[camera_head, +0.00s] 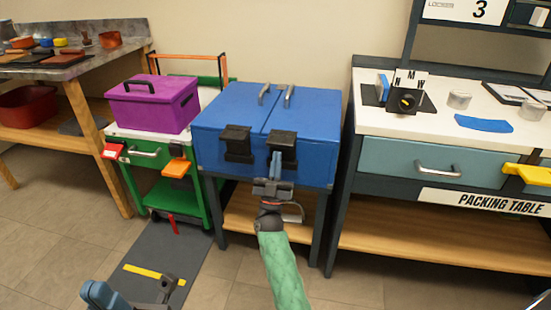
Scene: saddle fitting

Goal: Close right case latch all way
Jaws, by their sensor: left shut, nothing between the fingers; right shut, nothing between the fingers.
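A blue case (215,108) sits on a dark-framed stand, lid down. Its front has two black latches, the left latch (237,143) and the right latch (283,142). Both lie against the front; I cannot tell whether the right one is fully closed. My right gripper (275,166), on the green-sleeved arm, is shut and empty. Its blue fingertips are at the right latch's lower left part and hide some of it; I cannot tell whether they touch. My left gripper (165,287) is low at the bottom left, shut and empty, apart from the case.
A purple box (153,103) stands on a green cart at the left. The packing table (440,134) stands close to the case's right side. A workbench is at the far left. A grey mat (180,245) with a yellow strip lies on the floor.

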